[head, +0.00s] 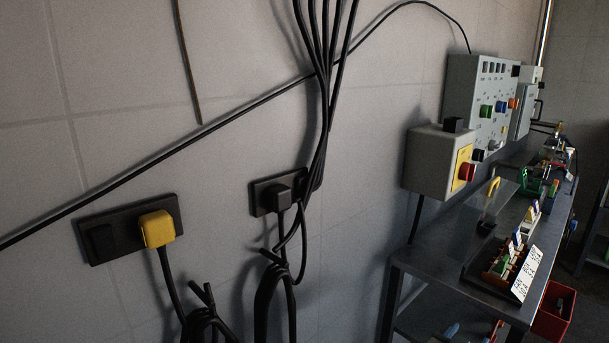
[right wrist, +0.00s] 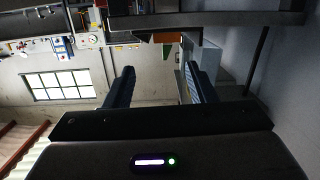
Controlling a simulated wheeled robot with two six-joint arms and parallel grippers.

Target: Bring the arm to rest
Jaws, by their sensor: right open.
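My right gripper (right wrist: 158,72) shows in the right wrist view, with its two dark fingers apart. The space between the fingers is empty, with pale wall and floor behind it. Neither gripper can be made out in the head view. My left gripper is in neither view.
In the head view a wall carries a socket with a yellow plug (head: 156,229), a black plug (head: 277,199) and hanging cables (head: 322,95). At right are a control box (head: 434,165) with a red knob, a metal bench (head: 455,283) holding parts, and a red bin (head: 553,312).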

